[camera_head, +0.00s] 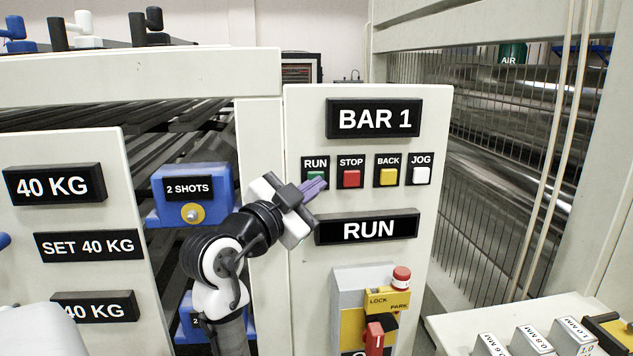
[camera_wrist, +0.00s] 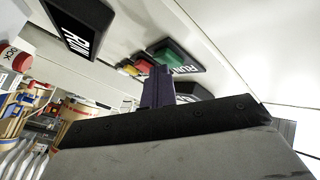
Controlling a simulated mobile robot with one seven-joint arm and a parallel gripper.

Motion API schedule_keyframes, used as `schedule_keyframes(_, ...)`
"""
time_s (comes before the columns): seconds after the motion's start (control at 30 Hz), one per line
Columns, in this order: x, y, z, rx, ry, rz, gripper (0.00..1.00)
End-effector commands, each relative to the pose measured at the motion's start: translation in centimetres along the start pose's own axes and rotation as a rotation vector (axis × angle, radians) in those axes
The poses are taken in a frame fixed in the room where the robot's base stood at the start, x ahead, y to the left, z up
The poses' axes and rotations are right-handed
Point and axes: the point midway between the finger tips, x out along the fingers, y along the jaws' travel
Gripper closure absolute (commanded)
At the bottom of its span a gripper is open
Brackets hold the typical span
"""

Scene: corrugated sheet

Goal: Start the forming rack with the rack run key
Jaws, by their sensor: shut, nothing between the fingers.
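The green RUN key (camera_head: 316,176) is at the left end of a key row on the pale panel, under the BAR 1 sign (camera_head: 374,118). My gripper (camera_head: 316,186) is shut and empty, its purple-grey fingertips at the lower edge of the green key and covering part of it. In the wrist view the green key (camera_wrist: 172,55) stands beside the tips of my gripper (camera_wrist: 158,75). I cannot tell whether the tips touch it. A RUN display (camera_head: 367,229) is below the keys.
Right of the RUN key are the red STOP (camera_head: 351,179), yellow BACK (camera_head: 388,177) and white JOG (camera_head: 421,175) keys. A yellow lock box with a red knob (camera_head: 401,277) is lower on the panel. Wire mesh (camera_head: 500,170) guards rollers at right.

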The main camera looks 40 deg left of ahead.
Motion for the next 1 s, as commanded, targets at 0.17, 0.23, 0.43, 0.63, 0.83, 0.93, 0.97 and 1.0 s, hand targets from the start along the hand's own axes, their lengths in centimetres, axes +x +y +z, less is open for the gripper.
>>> schedule_keyframes(0.17, 0.0, 0.0, 0.0, -0.001, -0.001, 0.000, 1.00)
schedule_keyframes(0.23, -0.1, 0.1, 0.0, -0.001, 0.000, 0.000, 1.00)
schedule_keyframes(0.43, -0.8, 0.6, -0.4, 0.001, -0.001, 0.000, 1.00)
schedule_keyframes(0.63, -1.2, 0.9, -0.8, -0.001, -0.001, 0.000, 1.00)
schedule_keyframes(0.83, -1.2, 0.9, -0.8, -0.001, -0.001, 0.000, 1.00)
schedule_keyframes(0.93, -1.4, 1.1, -0.9, 0.000, 0.000, -0.001, 1.00)
schedule_keyframes(0.97, -1.6, 1.2, -1.1, 0.001, 0.000, -0.001, 1.00)
schedule_keyframes(1.0, -1.9, 1.4, -1.2, 0.002, 0.000, -0.001, 1.00)
